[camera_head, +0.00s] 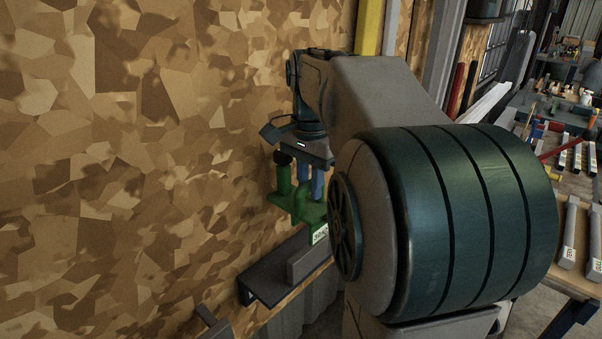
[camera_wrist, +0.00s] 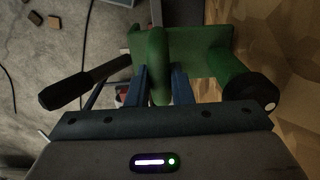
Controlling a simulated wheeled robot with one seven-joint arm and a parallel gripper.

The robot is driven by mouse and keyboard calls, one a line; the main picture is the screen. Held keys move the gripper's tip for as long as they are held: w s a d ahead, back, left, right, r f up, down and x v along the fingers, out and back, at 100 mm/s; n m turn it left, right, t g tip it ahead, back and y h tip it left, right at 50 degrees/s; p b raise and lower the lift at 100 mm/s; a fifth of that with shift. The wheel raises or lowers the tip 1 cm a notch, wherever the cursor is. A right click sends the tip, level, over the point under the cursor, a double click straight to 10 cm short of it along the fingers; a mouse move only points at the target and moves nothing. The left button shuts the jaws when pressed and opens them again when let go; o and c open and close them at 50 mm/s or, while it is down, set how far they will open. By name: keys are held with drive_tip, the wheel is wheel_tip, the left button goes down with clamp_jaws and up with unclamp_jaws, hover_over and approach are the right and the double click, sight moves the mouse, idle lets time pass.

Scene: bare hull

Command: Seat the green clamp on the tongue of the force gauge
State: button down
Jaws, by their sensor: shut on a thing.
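The green clamp (camera_head: 307,211) is in my gripper (camera_head: 312,182), held in front of the wood-patterned wall. In the wrist view, the blue fingers of my gripper (camera_wrist: 160,84) are closed on an upright green part of the clamp (camera_wrist: 157,50). A green arm with a black knob sticks out to the right there. A dark grey bracket with a lighter grey block, which looks like the force gauge (camera_head: 262,286), juts from the wall below the clamp in the head view. The clamp appears above and apart from it. Its tongue cannot be made out clearly.
The wall (camera_head: 130,150) rises close on the left of my gripper. My own arm hides much of the middle and right of the head view. A bench (camera_head: 578,190) with tools and bars stands at the far right. A dark bar (camera_wrist: 82,82) shows left of my fingers in the wrist view.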

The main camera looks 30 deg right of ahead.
drive_tip(key=shift+s+a+r, duration=0.1)
drive_tip(key=shift+s+a, duration=0.05)
idle(0.3)
drive_tip(key=shift+f+b, duration=3.25)
drive_tip(key=shift+f, duration=1.65)
drive_tip(key=c, duration=1.2)
unclamp_jaws()
wheel_tip(320, 180, up, 14)
drive_tip(key=shift+f+p, duration=0.1)
drive_tip(key=shift+p, duration=0.3)
